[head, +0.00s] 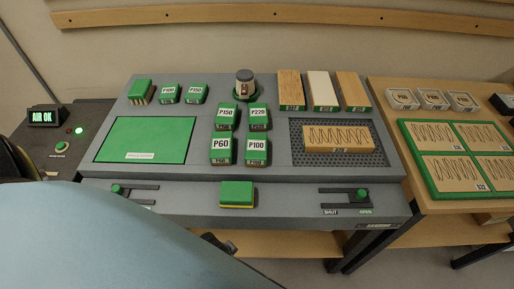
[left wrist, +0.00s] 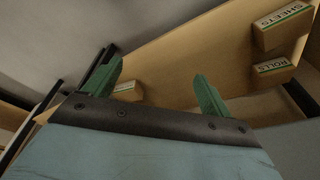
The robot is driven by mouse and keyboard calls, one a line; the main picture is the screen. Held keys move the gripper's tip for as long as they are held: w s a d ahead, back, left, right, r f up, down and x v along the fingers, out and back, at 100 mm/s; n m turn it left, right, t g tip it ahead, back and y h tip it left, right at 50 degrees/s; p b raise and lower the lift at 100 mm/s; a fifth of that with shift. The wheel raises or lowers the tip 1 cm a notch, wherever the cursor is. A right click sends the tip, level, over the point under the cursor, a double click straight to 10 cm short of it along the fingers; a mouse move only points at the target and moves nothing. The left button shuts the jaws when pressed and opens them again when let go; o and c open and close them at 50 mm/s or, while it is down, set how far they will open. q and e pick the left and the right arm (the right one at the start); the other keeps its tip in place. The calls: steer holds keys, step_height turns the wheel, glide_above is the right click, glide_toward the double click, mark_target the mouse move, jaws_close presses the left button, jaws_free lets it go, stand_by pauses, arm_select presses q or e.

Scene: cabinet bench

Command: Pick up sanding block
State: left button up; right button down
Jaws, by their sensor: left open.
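A green block with a yellow lower layer (head: 237,194), which looks like the sanding block, lies flat at the front middle of the grey bench (head: 290,204). Nothing touches its top. My left gripper (left wrist: 155,88) shows in the left wrist view with its two green fingers spread wide and nothing between them. The sanding block is not in that view. In the head view my pale blue arm fills the lower left, and its gripper is not visible. My right gripper is in neither view.
Labelled grit blocks (head: 240,135) stand mid-bench, between a green pad (head: 147,140) and a perforated plate with a wooden piece (head: 338,139). Slider knobs flank the front edge. The left wrist view shows a wooden shelf (left wrist: 170,75) with boxes marked SHEETS (left wrist: 283,25) and ROLLS (left wrist: 274,70).

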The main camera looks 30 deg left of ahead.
arm_select(q)
step_height(320, 180, up, 17)
steer(key=w+t+p, duration=0.1)
steer(key=w, duration=0.2)
steer(key=w+d+r+m+h, duration=0.2)
steer(key=w+d+r+m, duration=0.55)
steer(key=m, duration=0.55)
step_height(320, 180, up, 10)
steer(key=m+g+y, duration=0.2)
steer(key=m+g, duration=0.1)
steer(key=m, duration=1.2)
glide_above(256, 145)
steer(key=f, duration=0.7)
steer(key=shift+s+a+f, duration=0.15)
steer(key=shift+a+f, duration=0.15)
steer(key=f, duration=0.5)
steer(key=shift+d+f, duration=0.3)
steer(key=shift+d, duration=0.05)
steer(key=c, duration=1.2)
